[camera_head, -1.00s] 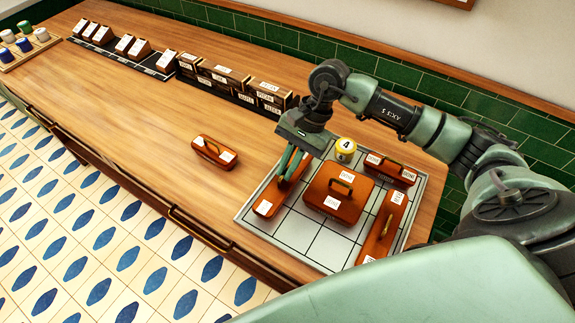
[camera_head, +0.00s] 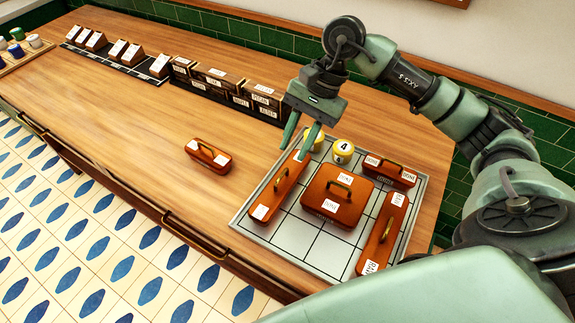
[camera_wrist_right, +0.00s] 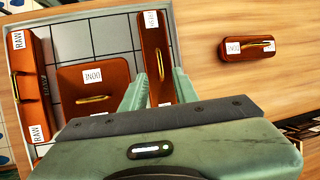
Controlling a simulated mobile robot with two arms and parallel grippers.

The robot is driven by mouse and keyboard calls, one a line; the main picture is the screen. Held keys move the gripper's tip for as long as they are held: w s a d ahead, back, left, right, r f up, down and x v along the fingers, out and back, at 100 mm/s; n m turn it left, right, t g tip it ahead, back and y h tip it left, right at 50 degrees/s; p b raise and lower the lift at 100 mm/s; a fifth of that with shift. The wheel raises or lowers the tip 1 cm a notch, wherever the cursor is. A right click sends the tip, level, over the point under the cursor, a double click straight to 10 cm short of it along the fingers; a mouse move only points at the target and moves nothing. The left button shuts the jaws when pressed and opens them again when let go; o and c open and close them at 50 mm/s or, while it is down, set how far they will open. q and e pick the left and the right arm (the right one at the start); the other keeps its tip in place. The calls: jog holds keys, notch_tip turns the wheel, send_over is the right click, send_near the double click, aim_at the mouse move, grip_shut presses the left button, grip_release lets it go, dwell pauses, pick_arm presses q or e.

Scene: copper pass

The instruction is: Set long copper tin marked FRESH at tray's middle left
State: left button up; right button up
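A long copper tin (camera_head: 279,190) with a brass handle lies along the left side of the gridded metal tray (camera_head: 290,238). In the right wrist view this long tin (camera_wrist_right: 155,50) has white labels at its ends; the upper one seems to read FRESH, but it is small. My right gripper (camera_head: 300,141) is open and empty just above the tin's far end, its fingers apart. In the wrist view its fingers (camera_wrist_right: 158,85) are on either side of the tin's lower part. My left gripper is not in view.
On the tray are a large DONE tin (camera_head: 337,197), a long RAW tin (camera_head: 382,235), a small DONE tin (camera_head: 390,172) and a yellow tin marked 4 (camera_head: 343,152). A small tin (camera_head: 208,156) stands on the wooden counter left of the tray. Boxes (camera_head: 228,84) line the back.

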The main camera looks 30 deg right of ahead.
jog(key=shift+b+v, duration=0.4)
jog(key=shift+v, duration=1.8)
jog(key=shift+a+f, duration=0.1)
